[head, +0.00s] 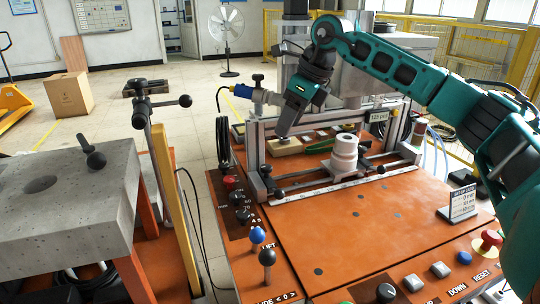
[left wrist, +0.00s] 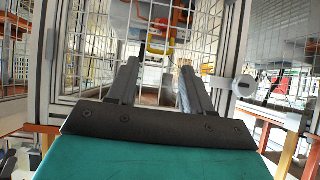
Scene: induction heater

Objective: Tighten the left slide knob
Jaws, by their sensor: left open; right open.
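An orange-topped machine (head: 350,235) carries a metal slide rail with a ruled scale (head: 325,184). A small dark knob (head: 278,193) sits at the rail's left end, by the left upright; I take it as the left slide knob. My right gripper (head: 283,138) points down above and behind this knob, apart from it, over a pale block (head: 285,147). Its fingers are hard to make out, and it holds nothing I can see. My left gripper (left wrist: 157,70) shows only in the left wrist view, with its two fingers apart and nothing between them.
A white stepped cylinder (head: 344,152) stands behind the rail. Two lever knobs, blue (head: 257,235) and black (head: 267,257), rise at the front left. Buttons line the front right, with a red knob (head: 487,241). A grey slab table (head: 70,205) stands left.

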